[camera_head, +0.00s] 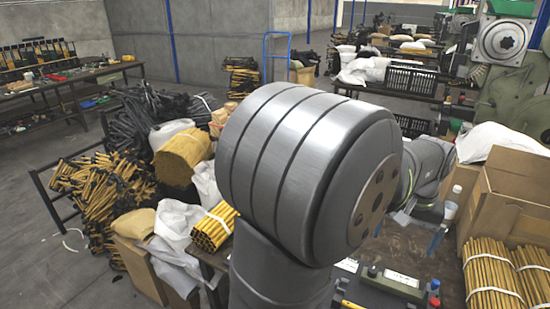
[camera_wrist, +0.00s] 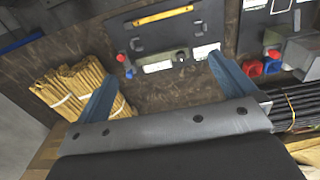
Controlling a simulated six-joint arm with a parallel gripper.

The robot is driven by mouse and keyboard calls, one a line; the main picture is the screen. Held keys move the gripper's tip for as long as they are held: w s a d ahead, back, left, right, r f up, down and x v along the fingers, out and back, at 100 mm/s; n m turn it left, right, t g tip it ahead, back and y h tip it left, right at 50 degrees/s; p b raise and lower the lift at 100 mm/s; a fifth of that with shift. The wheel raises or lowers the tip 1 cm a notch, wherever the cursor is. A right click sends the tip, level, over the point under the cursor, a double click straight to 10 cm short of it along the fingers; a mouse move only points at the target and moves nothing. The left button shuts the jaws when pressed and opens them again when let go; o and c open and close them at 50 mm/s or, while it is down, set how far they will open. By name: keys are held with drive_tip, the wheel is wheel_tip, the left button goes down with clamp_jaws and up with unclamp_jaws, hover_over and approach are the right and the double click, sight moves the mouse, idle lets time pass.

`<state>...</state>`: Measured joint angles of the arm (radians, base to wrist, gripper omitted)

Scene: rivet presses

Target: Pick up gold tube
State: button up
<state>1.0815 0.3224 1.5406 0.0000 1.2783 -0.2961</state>
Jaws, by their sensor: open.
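A single gold tube (camera_wrist: 163,15) lies across a dark fixture plate at the top of the wrist view. A tied bundle of gold tubes (camera_wrist: 70,85) lies at the left of that view, partly behind a finger. My gripper (camera_wrist: 162,67) is open and empty, its two blue fingers wide apart over the table, short of the single tube in the picture. In the head view, tied gold tube bundles stand at the lower right (camera_head: 490,275) and another lies left of my arm (camera_head: 212,228). My gripper's fingers cannot be made out there.
The dark fixture plate (camera_wrist: 205,22) has red and blue buttons. Red and blue parts (camera_wrist: 252,67) and a bundle of black rods (camera_wrist: 297,105) are at the right. A cardboard box (camera_head: 512,195) stands beside the table. Bare table shows between the fingers.

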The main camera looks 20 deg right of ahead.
drive_tip(key=c, duration=1.3)
drive_tip(key=f+m, duration=0.6)
drive_tip(key=f, duration=0.3)
drive_tip(key=f+m, duration=0.6)
drive_tip(key=f, duration=0.3)
drive_tip(key=a+f+m, duration=0.1)
drive_tip(key=f+m, duration=0.5)
drive_tip(key=f, duration=0.3)
drive_tip(key=shift+w+f, duration=0.1)
drive_tip(key=shift+f, duration=0.15)
drive_tip(key=shift+w+d+f, duration=0.1)
drive_tip(key=shift+d+f, duration=0.05)
drive_tip(key=shift+f, duration=1.35)
drive_tip(key=shift+w+d+f, duration=0.1)
drive_tip(key=shift+d+f, duration=0.05)
drive_tip(key=shift+f, duration=1.3)
